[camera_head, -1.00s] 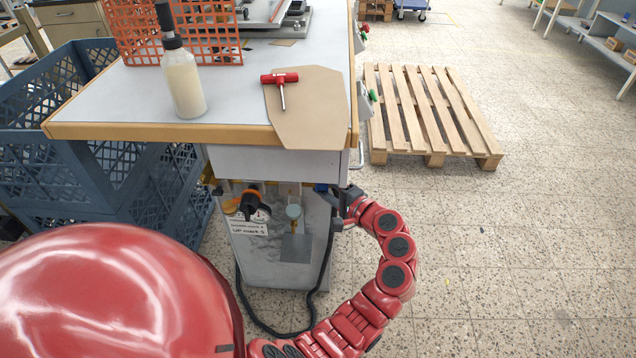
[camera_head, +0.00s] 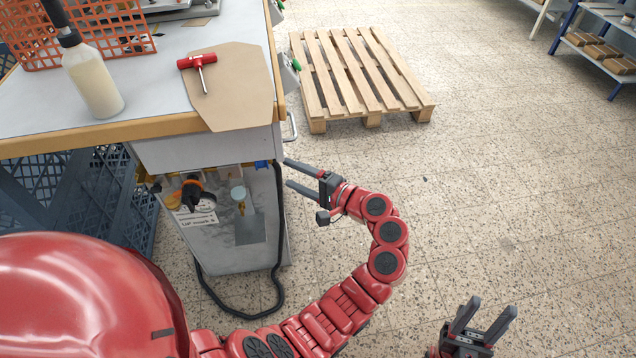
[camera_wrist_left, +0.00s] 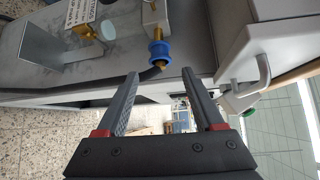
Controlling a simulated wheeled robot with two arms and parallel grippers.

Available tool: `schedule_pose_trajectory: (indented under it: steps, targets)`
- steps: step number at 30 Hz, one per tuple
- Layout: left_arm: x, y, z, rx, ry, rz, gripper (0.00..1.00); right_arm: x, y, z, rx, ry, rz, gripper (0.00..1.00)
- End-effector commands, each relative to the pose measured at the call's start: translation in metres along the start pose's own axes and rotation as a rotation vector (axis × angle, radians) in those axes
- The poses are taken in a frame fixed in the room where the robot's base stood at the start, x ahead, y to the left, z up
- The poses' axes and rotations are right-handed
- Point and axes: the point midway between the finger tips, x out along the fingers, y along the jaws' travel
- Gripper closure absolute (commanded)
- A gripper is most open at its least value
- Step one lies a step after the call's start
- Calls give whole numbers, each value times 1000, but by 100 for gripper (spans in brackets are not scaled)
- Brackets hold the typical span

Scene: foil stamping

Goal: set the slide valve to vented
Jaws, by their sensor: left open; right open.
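The slide valve's blue sleeve (camera_head: 262,164) is at the right end of the fittings under the table edge. In the left wrist view the blue sleeve (camera_wrist_left: 159,53) sits on a brass fitting, below a pale block and just above a black hose. My left gripper (camera_head: 288,173) is open and empty, to the right of the sleeve and apart from it. Its fingers (camera_wrist_left: 160,85) point toward the sleeve. I cannot tell from the sleeve's position whether it is set to vented. My right gripper (camera_head: 492,306) is open and empty over the floor at bottom right.
A regulator with a dark knob (camera_head: 192,195) and a round pale-blue-topped fitting (camera_head: 238,193) are left of the sleeve. A black hose (camera_head: 281,240) hangs along the cabinet (camera_head: 225,262). A table handle (camera_head: 292,127) is above my left gripper.

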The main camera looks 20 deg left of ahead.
Motion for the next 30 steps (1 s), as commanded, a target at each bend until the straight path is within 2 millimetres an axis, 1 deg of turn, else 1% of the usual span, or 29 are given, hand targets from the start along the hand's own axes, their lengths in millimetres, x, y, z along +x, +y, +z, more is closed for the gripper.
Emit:
schedule_pose_trajectory:
  steps: [1, 3, 6, 10, 15, 30]
  targets:
    - [-14, -1, -1, 2, 5, 0, 31, 2, 0, 0, 0, 0, 0, 50]
    - [-31, -1, -2, 4, 6, -1, 31, 3, 0, 0, 0, 0, 0, 50]
    - [-49, 0, 0, 3, 2, -1, 31, 4, 0, -1, 0, 0, 0, 50]
    - [-66, 0, -1, 0, 3, 1, 31, 5, 0, -1, 0, 0, 0, 50]
    - [-73, 0, 0, -1, 2, 1, 31, 5, 0, -1, 0, 0, 0, 50]
    - [-72, 1, -1, 2, 5, 0, 31, 5, 0, -1, 0, 0, 0, 50]
